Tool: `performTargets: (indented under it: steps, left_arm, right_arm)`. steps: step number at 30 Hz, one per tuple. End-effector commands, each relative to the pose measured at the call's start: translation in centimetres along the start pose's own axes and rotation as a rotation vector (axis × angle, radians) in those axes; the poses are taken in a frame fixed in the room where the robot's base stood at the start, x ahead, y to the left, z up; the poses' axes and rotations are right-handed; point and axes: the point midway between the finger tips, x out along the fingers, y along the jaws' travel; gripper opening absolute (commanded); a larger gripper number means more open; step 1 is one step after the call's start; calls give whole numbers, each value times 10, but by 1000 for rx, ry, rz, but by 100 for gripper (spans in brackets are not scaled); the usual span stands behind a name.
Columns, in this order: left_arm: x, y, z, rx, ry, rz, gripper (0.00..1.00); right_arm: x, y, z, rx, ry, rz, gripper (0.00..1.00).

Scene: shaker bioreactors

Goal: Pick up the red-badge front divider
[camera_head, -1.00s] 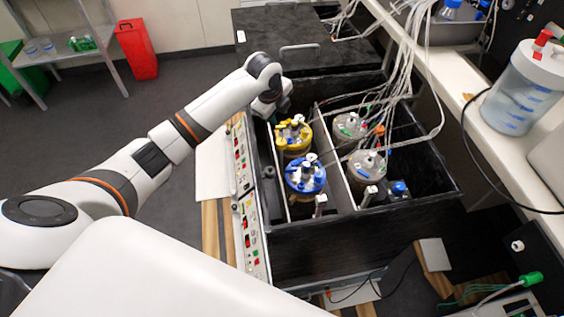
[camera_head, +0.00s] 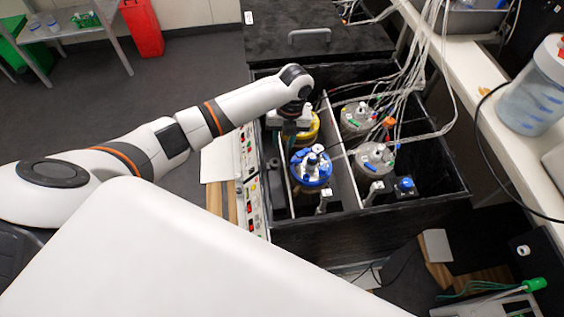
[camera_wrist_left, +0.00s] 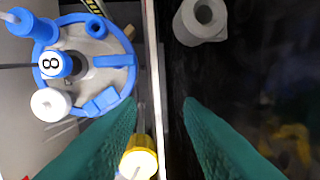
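A thin pale divider (camera_head: 284,188) stands upright in the black box, between the blue-lidded vessel (camera_head: 311,170) and the dark gap at the box's left. In the left wrist view the divider's edge (camera_wrist_left: 155,75) runs up the picture, with the blue lid (camera_wrist_left: 85,60) on its left. I cannot make out a red badge on it. My left gripper (camera_head: 289,130) is above the box, by the yellow-lidded vessel (camera_head: 312,128). Its green fingers (camera_wrist_left: 160,112) are open, one on each side of the divider's edge in the picture. My right gripper is not in view.
A second divider (camera_head: 345,165) parts the yellow and blue vessels from the grey-lidded vessels (camera_head: 375,158). Tubes hang over the back right. A grey ring-shaped part (camera_wrist_left: 203,20) sits in the dark gap. A control panel (camera_head: 250,190) lines the box's left side.

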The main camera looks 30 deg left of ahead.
Motion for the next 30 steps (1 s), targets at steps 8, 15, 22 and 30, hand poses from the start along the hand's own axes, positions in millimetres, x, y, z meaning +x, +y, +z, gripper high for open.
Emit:
performTargets:
  steps: [8,15,22,30]
  left_arm:
    - [37,3,-2,-1,-1,-3,33]
    - [40,3,-2,0,1,-1,33]
    - [40,3,-2,0,1,-1,1]
    - [39,3,-2,0,1,-2,0]
  right_arm:
    - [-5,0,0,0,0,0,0]
    - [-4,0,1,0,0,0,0]
    - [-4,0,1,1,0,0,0]
    - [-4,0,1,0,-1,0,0]
